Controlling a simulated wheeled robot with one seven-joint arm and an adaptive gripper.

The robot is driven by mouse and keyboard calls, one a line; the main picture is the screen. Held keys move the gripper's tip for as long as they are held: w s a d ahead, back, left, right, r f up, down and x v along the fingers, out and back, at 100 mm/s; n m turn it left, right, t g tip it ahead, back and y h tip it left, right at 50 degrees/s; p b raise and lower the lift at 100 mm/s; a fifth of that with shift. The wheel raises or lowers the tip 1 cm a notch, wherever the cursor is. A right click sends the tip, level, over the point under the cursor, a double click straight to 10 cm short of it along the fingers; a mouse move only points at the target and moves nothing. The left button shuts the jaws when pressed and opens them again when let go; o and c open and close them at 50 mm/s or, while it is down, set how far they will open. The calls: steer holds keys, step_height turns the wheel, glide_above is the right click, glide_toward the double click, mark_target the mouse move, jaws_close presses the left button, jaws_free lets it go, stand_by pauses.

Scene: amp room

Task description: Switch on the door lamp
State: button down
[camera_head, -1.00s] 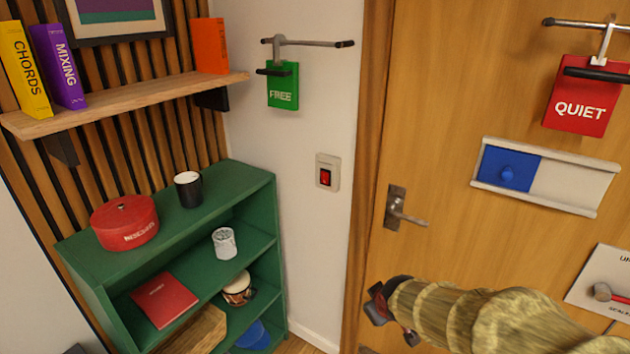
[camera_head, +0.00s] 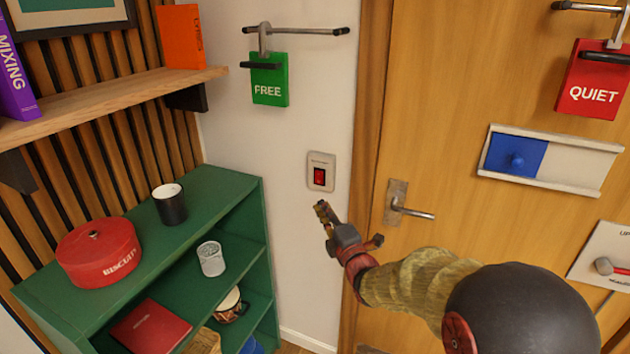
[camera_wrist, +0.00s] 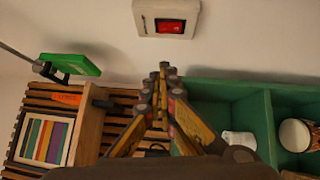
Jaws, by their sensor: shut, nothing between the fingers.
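A red rocker switch (camera_head: 319,177) sits in a pale wall plate (camera_head: 321,160) on the white wall, left of the door frame. It also shows at the top of the wrist view (camera_wrist: 170,27). My gripper (camera_head: 321,208) is shut and empty. In the head view its fingertips show a little below the switch plate. In the wrist view the closed fingertips (camera_wrist: 163,72) point toward the wall, below the switch in the picture and apart from it. I cannot tell from these frames whether the rocker is on or off. No lamp is recognisable in view.
A green shelf (camera_head: 215,190) with a red biscuit tin (camera_head: 98,250) and a black mug (camera_head: 169,204) stands at left. A green FREE sign (camera_head: 269,80) hangs above the switch. The door handle (camera_head: 412,211) sticks out to the right of my gripper.

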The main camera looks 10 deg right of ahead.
steer(key=shift+w, duration=0.1)
stand_by(0.3)
steer(key=b, duration=0.3)
glide_toward(317, 178)
steer(key=w+a+r, duration=0.2)
steer(key=w+a, duration=0.1)
steer(key=w, duration=0.2)
steer(key=shift+w+r, duration=0.3)
steer(key=shift+w+d+r+m+g+p, duration=0.3)
steer(key=shift+r+p, duration=0.1)
steer(key=shift+p, duration=0.15)
steer(key=shift+f, duration=0.25)
steer(key=shift+a, duration=0.1)
